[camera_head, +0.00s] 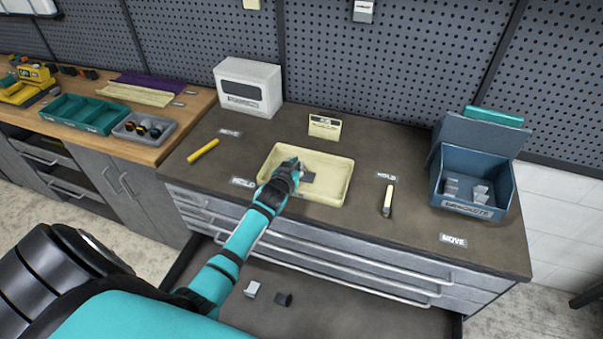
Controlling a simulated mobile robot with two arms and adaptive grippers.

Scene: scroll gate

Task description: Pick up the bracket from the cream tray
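The cream tray (337,196) lies on the dark top of the grey bench. A small grey piece, seemingly the bracket (308,177), lies in its left half, partly hidden by my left gripper. My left gripper (298,166) is over the left part of the tray, close beside the grey piece. Its fingers are small and mostly hidden by the wrist, so I cannot see whether they are open or touch the piece. My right gripper is not in view.
A blue bin (473,207) with several grey pieces stands at the right. A white box (247,87) and a small cream sign (324,127) stand behind the tray. Yellow (203,151) and cream (388,201) sticks flank it. Two small pieces lie on a lower dark surface (340,309).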

